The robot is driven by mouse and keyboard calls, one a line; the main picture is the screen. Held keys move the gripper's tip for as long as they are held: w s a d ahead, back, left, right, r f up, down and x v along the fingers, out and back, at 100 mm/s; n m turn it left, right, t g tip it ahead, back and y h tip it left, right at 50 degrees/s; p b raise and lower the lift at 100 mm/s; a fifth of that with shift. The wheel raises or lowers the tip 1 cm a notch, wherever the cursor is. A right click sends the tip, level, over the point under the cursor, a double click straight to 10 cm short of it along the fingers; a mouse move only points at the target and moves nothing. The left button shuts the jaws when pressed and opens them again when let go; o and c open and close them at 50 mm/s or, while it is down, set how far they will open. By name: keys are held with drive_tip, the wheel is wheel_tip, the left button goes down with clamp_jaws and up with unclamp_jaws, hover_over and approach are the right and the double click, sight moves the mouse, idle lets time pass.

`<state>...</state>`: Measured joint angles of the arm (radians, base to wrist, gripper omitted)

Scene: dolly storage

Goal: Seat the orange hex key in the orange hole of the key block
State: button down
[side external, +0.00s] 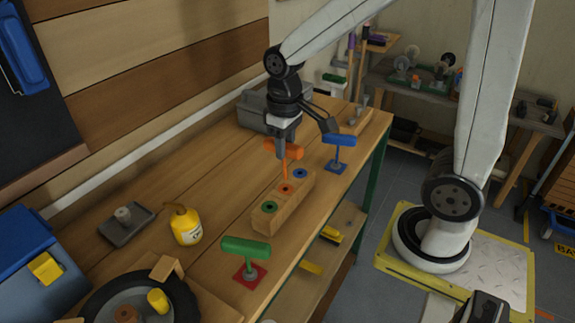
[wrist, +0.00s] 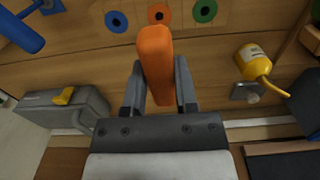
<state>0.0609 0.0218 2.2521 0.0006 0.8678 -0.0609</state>
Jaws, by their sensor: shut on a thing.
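The orange hex key (side external: 285,152) is held by its handle in my gripper (side external: 279,150), which is shut on it. In the side view its shaft points down above the key block (side external: 267,218), close to the orange hole (side external: 286,188); I cannot tell whether the tip touches or enters it. In the wrist view the orange handle (wrist: 156,62) lies between my fingers (wrist: 160,88) and hides its own shaft. There the orange hole (wrist: 159,14) shows just past the handle, between the blue hole (wrist: 116,21) and the green hole (wrist: 205,10).
A blue key (side external: 338,147) stands right of the block and a green key (side external: 246,250) stands in front, on a red base. A grey box (side external: 258,110) is behind.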

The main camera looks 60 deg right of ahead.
drive_tip(key=shift+s+t, duration=0.3)
drive_tip(key=shift+t, duration=0.1)
idle(0.5)
drive_tip(key=shift+f, duration=3.7)
idle(1.0)
drive_tip(key=shift+c, duration=1.6)
unclamp_jaws()
drive_tip(key=shift+r, duration=0.15)
drive_tip(key=shift+s+r, duration=0.15)
drive_tip(key=shift+r, duration=1.75)
drive_tip(key=shift+s+r, duration=0.1)
drive_tip(key=shift+r, duration=1.75)
